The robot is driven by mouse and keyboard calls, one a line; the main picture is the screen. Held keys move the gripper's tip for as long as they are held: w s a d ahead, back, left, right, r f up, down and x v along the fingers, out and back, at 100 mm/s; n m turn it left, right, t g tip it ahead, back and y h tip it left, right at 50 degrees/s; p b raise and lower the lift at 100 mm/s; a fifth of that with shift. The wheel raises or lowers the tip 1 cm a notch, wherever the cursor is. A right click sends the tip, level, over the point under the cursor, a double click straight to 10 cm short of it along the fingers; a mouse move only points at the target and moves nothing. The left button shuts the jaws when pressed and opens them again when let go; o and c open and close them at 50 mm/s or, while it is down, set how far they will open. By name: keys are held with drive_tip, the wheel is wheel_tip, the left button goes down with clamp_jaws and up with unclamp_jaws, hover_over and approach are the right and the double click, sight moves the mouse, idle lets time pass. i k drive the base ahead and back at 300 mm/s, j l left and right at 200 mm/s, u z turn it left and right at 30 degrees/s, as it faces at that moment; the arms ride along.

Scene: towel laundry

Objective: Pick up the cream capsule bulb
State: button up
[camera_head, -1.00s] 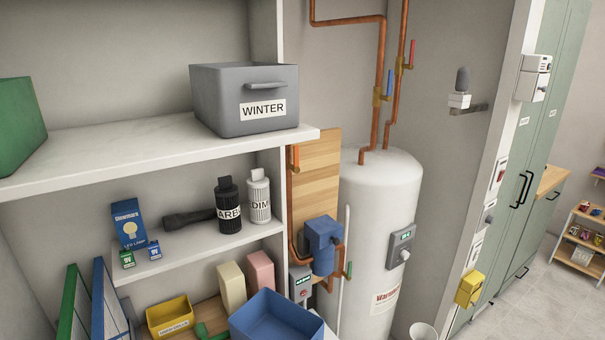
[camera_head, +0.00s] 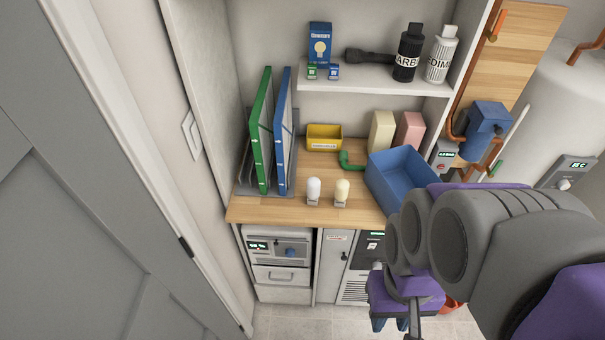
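The cream capsule bulb (camera_head: 341,191) stands upright on the wooden counter (camera_head: 262,209), near its front edge. A similar white bulb (camera_head: 313,191) stands just to its left, with a small gap between them. My gripper (camera_head: 390,324) hangs low at the right of the view, in front of the counter and apart from both bulbs. Its two blue fingertips look spread, with nothing visible between them. My arm's large links cover the right end of the counter.
A blue bin (camera_head: 402,176) stands right of the bulbs. Green and blue upright binders (camera_head: 262,132), a yellow box (camera_head: 324,137) and a green pipe piece (camera_head: 350,162) are behind. A shelf (camera_head: 375,78) overhangs the counter's back. The counter front around the bulbs is clear.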

sight(342, 188)
drive_tip(key=l, duration=1.75)
